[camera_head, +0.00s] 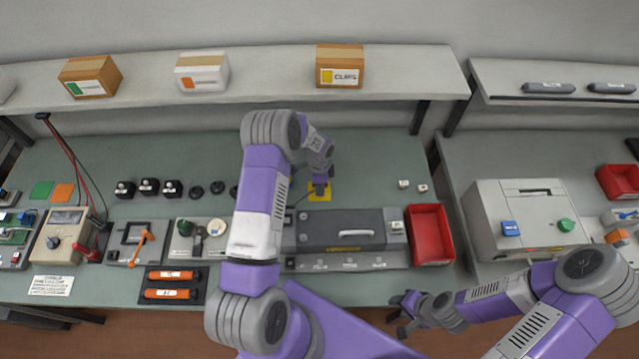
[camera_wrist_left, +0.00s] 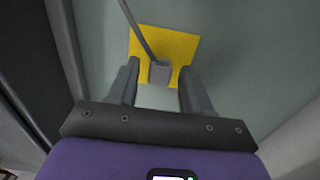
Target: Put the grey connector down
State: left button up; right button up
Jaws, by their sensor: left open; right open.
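The grey connector (camera_wrist_left: 160,73) sits on a yellow square (camera_wrist_left: 178,45) in the left wrist view, with a grey cable running up from it. My left gripper (camera_wrist_left: 158,80) is open, one finger on each side of the connector, with visible gaps between. In the head view my left gripper (camera_head: 320,189) is over the yellow square (camera_head: 327,195), behind the grey case; it hides the connector there. My right gripper (camera_head: 408,317) is open and empty past the table's front edge, at lower right.
A dark grey case (camera_head: 335,229) with a handle stands in front of the yellow square. A red bin (camera_head: 429,235) is to its right. A shelf (camera_head: 270,84) with boxes runs above the back. Two small white pieces (camera_head: 413,186) lie on clear table to the right.

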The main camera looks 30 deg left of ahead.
pick_arm(q)
notch_tip(320, 180, up, 12)
jog(key=shift+r, duration=0.15)
dwell(0.7)
